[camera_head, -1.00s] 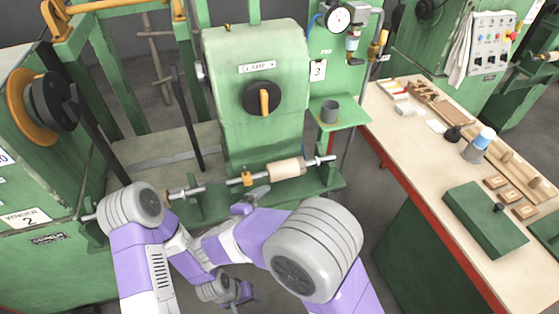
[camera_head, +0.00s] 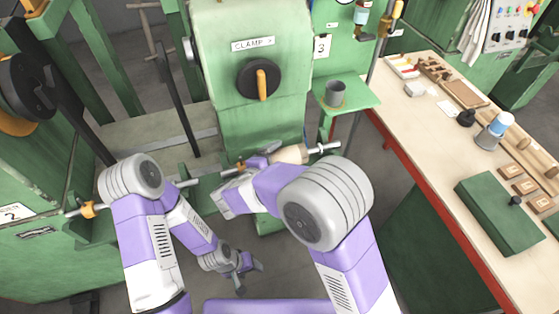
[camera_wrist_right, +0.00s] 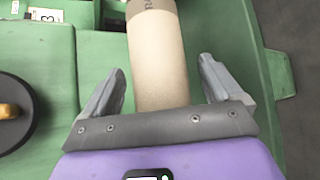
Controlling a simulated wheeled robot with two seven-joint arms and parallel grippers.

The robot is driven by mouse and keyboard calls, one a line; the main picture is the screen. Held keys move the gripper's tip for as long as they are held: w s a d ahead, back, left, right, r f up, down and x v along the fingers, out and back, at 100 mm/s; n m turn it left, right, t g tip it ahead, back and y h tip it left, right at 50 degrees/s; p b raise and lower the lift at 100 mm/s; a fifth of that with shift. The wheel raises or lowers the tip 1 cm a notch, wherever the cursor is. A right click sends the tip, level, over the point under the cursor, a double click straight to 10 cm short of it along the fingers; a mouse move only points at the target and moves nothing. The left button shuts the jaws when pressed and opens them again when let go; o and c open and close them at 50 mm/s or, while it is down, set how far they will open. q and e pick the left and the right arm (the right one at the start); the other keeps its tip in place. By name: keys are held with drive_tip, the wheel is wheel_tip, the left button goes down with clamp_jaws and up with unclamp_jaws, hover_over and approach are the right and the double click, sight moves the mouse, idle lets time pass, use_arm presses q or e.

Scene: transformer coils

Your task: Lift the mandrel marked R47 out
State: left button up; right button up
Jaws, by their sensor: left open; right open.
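A pale cylindrical mandrel (camera_head: 290,153) lies on a metal shaft across the front of the green clamp machine. In the right wrist view the mandrel (camera_wrist_right: 158,62) runs up from between my fingers, with a dark band of partly cut-off lettering at its top; I cannot read the mark. My right gripper (camera_wrist_right: 162,66) is open, one finger on each side of the mandrel, with gaps visible. In the head view my right gripper (camera_head: 263,156) is at the mandrel's left end, partly hidden by my arm. My left gripper (camera_head: 245,268) is open and empty, low in front of the machine.
The green machine has a black clamp knob (camera_head: 259,79) above the shaft. A small green shelf (camera_head: 350,98) with a grey cup (camera_head: 334,92) stands to the right. A workbench (camera_head: 422,128) with blocks, rods and a green box (camera_head: 497,215) fills the right side.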

drive_tip(key=shift+w, duration=0.1)
drive_tip(key=c, duration=1.5)
